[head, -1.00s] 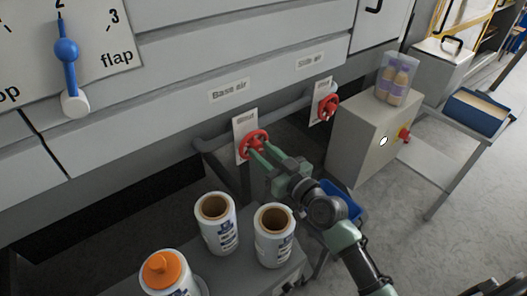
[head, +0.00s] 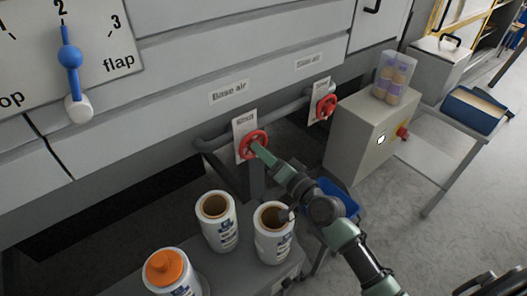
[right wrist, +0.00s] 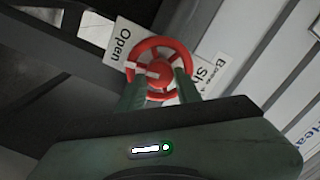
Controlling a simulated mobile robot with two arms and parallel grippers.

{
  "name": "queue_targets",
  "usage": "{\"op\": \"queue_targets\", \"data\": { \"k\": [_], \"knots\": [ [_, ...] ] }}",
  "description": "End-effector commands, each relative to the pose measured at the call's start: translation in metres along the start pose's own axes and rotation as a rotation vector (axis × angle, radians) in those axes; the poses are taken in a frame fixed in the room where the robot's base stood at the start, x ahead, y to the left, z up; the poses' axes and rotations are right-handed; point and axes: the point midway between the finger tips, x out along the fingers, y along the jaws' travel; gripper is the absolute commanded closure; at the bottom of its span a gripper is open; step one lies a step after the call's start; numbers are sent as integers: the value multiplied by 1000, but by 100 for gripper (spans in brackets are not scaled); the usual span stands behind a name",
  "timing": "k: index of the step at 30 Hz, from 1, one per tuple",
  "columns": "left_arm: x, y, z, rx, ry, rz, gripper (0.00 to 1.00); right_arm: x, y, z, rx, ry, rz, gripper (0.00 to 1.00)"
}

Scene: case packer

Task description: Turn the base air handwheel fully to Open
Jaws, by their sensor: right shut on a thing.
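The red base air handwheel (head: 252,145) sits on a pipe below the "Base air" label (head: 229,91). It also shows in the right wrist view (right wrist: 143,50), in front of a plate with "Open" (right wrist: 121,40) at its left and "Sh..." at its right. My right gripper (head: 258,148) is at the wheel; in the right wrist view its two green fingers (right wrist: 156,84) reach up to the wheel's lower part and are shut on it. The exact contact is partly hidden. My left gripper is not in view.
A second red handwheel (head: 326,106) sits to the right under the "Side air" label. A grey box (head: 365,135) with a clear container (head: 396,78) on top stands right of it.

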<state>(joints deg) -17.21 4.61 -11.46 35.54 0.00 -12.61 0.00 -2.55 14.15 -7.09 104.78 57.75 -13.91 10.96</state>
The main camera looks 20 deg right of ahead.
Motion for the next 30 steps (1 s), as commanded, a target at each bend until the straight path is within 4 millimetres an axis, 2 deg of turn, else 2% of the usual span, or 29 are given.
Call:
{"op": "queue_targets", "data": {
  "k": [12, 28, 29, 30],
  "knots": [
    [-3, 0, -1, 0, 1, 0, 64, 0, 0, -2, 176, 5, -2, 100],
    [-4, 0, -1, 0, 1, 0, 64, 0, 0, -2, 198, 5, -2, 100],
    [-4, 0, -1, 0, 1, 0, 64, 0, 0, -2, 198, 5, -2, 61],
    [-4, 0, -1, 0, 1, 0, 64, 0, 0, -2, 198, 4, -2, 50]
  ]
}}
